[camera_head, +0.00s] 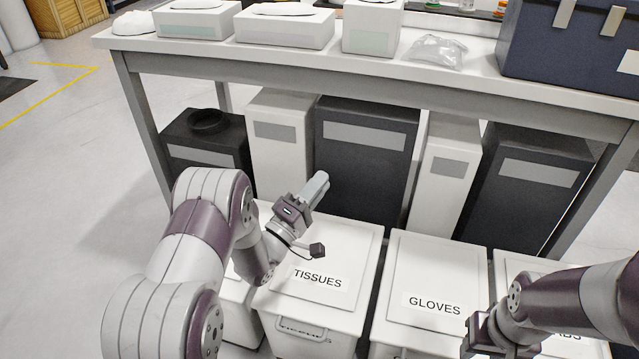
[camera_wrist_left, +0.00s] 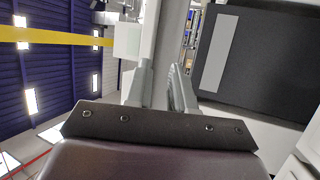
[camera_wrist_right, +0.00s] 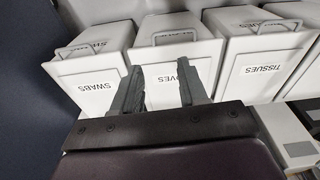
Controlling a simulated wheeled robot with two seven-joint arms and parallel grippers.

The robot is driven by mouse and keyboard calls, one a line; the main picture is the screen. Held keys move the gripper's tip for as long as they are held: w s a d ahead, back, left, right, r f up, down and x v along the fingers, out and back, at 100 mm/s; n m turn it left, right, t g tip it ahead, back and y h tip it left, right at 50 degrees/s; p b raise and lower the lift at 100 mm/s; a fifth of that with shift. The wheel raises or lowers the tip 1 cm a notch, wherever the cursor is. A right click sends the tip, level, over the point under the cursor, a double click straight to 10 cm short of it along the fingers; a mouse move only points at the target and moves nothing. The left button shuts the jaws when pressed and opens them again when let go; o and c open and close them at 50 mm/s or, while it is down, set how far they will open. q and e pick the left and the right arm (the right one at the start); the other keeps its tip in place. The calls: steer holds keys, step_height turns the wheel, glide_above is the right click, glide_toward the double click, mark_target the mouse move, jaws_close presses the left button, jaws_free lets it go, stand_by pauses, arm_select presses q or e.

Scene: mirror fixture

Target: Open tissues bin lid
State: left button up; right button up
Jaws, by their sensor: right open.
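The white tissues bin (camera_head: 345,325) stands in the lower middle of the head view. Its flat lid (camera_head: 345,245) looks shut, with a TISSUES label and a front handle (camera_head: 300,330). The bin (camera_wrist_right: 270,50) also shows at the right of the right wrist view. My left gripper (camera_head: 318,184) appears above the lid's far left part, apart from the handle. In the left wrist view its fingers (camera_wrist_left: 160,88) stand apart with nothing between them. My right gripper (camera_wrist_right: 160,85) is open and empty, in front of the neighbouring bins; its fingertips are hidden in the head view.
A gloves bin (camera_head: 432,270) and a swabs bin (camera_wrist_right: 95,65) stand in a row beside it. Behind are tall dark and white containers (camera_head: 365,150) under a workbench (camera_head: 400,80) carrying boxes. Open floor (camera_head: 60,220) lies at the left.

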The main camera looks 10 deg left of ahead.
arm_select(q)
steer(key=p+v, duration=0.1)
steer(key=v, duration=1.1)
steer(key=shift+p, duration=0.3)
arm_select(e)
steer(key=shift+r, duration=0.85)
steer(key=shift+c, duration=0.3)
